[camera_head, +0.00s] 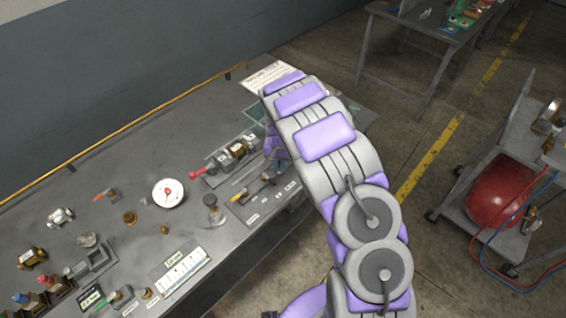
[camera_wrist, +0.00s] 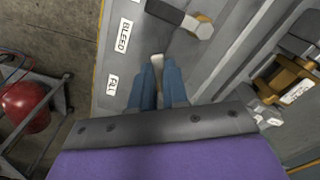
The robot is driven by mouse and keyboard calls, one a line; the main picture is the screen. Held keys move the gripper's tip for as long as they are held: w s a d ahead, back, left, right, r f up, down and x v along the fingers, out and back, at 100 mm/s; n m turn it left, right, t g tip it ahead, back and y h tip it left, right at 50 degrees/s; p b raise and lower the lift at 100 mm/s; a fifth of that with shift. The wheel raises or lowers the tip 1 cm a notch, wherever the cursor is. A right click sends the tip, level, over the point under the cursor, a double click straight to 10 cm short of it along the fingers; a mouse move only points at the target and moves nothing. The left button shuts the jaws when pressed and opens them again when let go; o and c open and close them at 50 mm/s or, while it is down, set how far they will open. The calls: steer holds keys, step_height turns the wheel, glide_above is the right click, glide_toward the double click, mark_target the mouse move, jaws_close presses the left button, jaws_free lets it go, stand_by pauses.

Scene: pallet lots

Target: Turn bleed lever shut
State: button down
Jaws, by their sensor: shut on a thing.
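In the wrist view my gripper (camera_wrist: 160,82) has its two blue fingers close together around a pale piece (camera_wrist: 157,60), which shows between and just past the tips. This looks like the bleed lever; most of it is hidden by the fingers. The BLEED label (camera_wrist: 123,36) is left of the fingertips, and the FILL label (camera_wrist: 111,85) is lower, beside the fingers. A separate lever with a dark handle (camera_wrist: 168,12) and a metal hub lies above the tips, apart from them.
A brass fitting (camera_wrist: 282,80) stands right of my gripper. The grey bench (camera_head: 130,170) holds a round dial (camera_head: 168,193), a red-handled valve (camera_head: 197,172) and several small fittings. A cart with a red tank (camera_head: 500,192) stands across the floor at right.

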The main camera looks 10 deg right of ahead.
steer(key=m, duration=0.1)
steer(key=a+m, duration=0.1)
steer(key=m, duration=0.1)
steer(key=shift+w+a+r+m, duration=0.1)
steer(key=shift+w+m, duration=0.2)
steer(key=shift+w, duration=0.1)
steer(key=shift+w+a+m, duration=0.2)
steer(key=shift+w+m, duration=0.05)
steer(key=shift+m, duration=0.5)
steer(key=shift+w+a+m, duration=0.15)
steer(key=shift+w+m, duration=0.05)
steer(key=shift+m, duration=0.55)
steer(key=c, duration=1.1)
jaws_free()
step_height(320, 180, up, 17)
steer(key=shift+a+r+p, duration=0.1)
steer(key=shift+p, duration=0.85)
